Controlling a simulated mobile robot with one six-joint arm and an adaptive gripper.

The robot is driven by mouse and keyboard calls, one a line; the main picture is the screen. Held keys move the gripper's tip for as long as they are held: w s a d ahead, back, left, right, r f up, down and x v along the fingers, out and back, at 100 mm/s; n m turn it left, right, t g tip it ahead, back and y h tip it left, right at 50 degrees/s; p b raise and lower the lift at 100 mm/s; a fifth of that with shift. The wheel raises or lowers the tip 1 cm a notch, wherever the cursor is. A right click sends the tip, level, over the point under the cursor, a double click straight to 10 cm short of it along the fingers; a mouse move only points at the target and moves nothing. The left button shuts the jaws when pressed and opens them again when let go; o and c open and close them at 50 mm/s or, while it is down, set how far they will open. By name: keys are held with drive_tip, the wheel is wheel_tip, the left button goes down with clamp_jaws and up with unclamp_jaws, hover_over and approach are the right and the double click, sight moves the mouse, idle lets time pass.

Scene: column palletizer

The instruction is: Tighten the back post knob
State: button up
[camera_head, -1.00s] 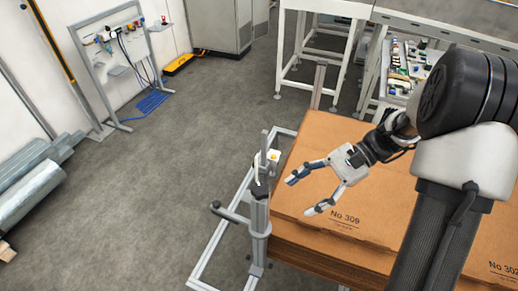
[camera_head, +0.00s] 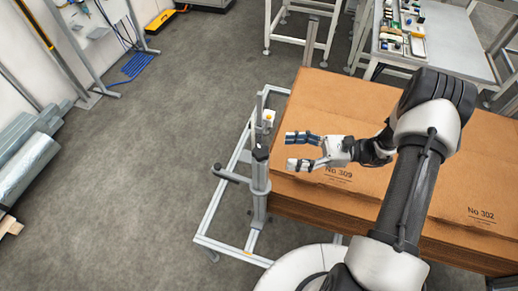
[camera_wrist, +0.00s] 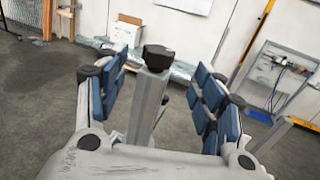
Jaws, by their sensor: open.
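A grey metal post (camera_head: 259,183) with a dark cap stands at the left edge of the carton stack. A short bar with a dark rounded end (camera_head: 217,168) sticks out to its left. I cannot tell which part is the back post knob. My gripper (camera_head: 288,150) is open and empty, right of the post and apart from it, fingers pointing left. In the wrist view a grey post with a black block (camera_wrist: 157,57) on top shows in the gap between my blue-padded fingers, beyond them. Its lower part is hidden by my gripper.
The brown carton stack (camera_head: 345,110) lies under and right of my arm. A pale floor frame (camera_head: 209,220) surrounds the post's foot. A second post (camera_head: 310,40) stands behind the stack. A workbench (camera_head: 450,45) is at the back right.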

sight(259, 151)
drive_tip(key=a, duration=1)
drive_tip(key=shift+w+a, duration=0.1)
drive_tip(key=shift+a, duration=0.1)
drive_tip(key=c, duration=1.1)
